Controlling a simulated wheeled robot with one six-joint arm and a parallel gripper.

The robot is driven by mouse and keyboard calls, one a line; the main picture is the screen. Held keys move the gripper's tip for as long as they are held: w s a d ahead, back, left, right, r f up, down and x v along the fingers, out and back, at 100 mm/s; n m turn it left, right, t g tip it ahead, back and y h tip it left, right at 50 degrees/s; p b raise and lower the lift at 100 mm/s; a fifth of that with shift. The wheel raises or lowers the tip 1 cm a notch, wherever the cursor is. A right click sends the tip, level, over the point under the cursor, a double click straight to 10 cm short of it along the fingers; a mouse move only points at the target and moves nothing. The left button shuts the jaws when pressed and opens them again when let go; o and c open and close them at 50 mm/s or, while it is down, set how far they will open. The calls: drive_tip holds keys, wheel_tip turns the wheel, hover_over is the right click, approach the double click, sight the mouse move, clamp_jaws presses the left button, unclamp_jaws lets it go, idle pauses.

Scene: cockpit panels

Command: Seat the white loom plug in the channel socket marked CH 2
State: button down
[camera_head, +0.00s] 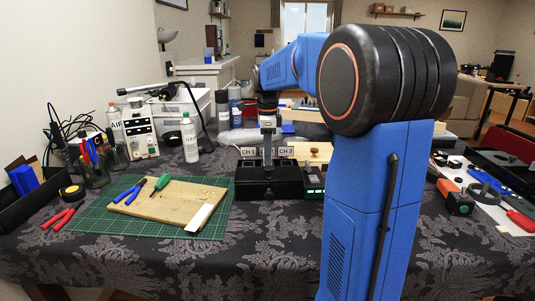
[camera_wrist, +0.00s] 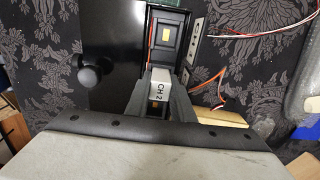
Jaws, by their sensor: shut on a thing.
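My gripper (camera_head: 267,160) points down at the black socket block (camera_head: 254,190) on the table. White signs CH 1 (camera_head: 248,152) and CH 3 (camera_head: 286,152) show on either side of it. In the wrist view, the fingers (camera_wrist: 163,100) are close together. Dark recesses with a gold contact (camera_wrist: 166,35) lie just beyond the fingertips. I cannot tell whether the held piece touches the socket.
Thin orange and white wires (camera_wrist: 230,36) run right of the block. A box with green lights (camera_head: 314,181) stands beside it. A wooden board (camera_head: 165,205) with tools lies on a green mat (camera_head: 90,222) at left. A white bottle (camera_head: 189,140) stands behind the mat.

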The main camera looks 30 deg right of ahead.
drive_tip(key=c, duration=1.5)
unclamp_jaws()
drive_tip(key=shift+f, duration=0.1)
drive_tip(key=shift+o, duration=0.2)
wheel_tip(320, 180, up, 17)
drive_tip(key=shift+r, duration=0.2)
